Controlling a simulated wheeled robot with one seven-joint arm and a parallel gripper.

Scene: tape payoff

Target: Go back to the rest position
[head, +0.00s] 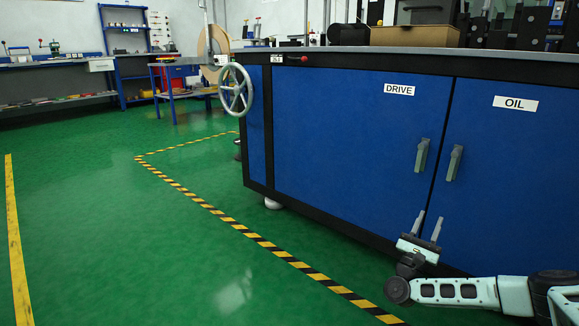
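My gripper (429,217) is at the lower right of the head view, at the end of my pale green and black arm. Its two grey fingers point up and stand apart, with nothing between them. It shows in front of the blue cabinet's lower part, below the door handles. I cannot tell how far it is from the doors. The blue cabinet (330,140) has a door marked DRIVE and a door marked OIL (515,170), both closed.
A grey handwheel (236,90) juts from the cabinet's left end. A cardboard box (414,36) stands on its top. Yellow-black tape (261,240) marks the green floor (110,240), which is open at left. Benches (50,62) and shelving (126,45) stand at the back left.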

